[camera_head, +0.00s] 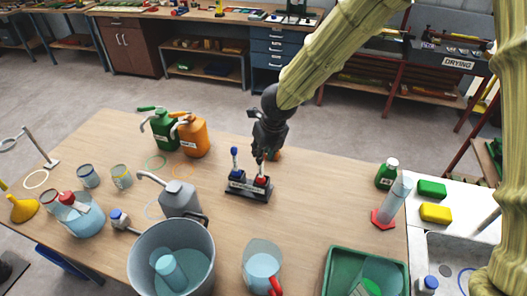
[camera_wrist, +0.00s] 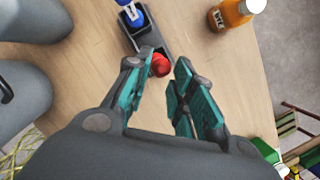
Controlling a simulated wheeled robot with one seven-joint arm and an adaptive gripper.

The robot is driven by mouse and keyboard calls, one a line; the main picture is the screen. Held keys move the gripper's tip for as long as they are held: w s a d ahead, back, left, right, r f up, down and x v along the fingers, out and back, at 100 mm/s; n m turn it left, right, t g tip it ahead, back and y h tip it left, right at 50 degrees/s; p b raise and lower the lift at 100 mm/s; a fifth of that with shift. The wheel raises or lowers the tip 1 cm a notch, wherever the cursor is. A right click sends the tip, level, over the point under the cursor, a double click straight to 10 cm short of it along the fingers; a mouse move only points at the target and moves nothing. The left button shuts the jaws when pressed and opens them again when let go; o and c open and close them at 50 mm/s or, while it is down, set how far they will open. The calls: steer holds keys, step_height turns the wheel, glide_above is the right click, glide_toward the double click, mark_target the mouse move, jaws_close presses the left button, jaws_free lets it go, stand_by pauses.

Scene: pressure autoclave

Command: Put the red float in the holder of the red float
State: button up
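A dark holder (camera_head: 248,194) with a label on its front stands on the wooden table; part of it shows in the wrist view (camera_wrist: 152,40). A blue float (camera_head: 234,158) stands upright in its left side. The red float (camera_head: 261,181) shows as a red top at the holder's right side, apparently seated there; its lower part is hidden. In the wrist view the red top (camera_wrist: 160,65) is just beyond my fingertips, between their lines. My gripper (camera_head: 261,157) points down above it. Its fingers (camera_wrist: 160,72) are apart, with nothing visibly held.
Green (camera_head: 162,130) and orange (camera_head: 192,137) jerrycans stand left of my gripper, and a grey can (camera_head: 179,198) is nearer. A metal pot (camera_head: 172,262) and a water jug (camera_head: 262,265) are in front. The table right of the holder is clear up to a cylinder (camera_head: 391,203).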

steer(key=o, duration=0.5)
steer(key=shift+c, duration=0.2)
steer(key=b+v, duration=0.3)
steer(key=v, duration=0.9)
steer(key=shift+r, duration=0.1)
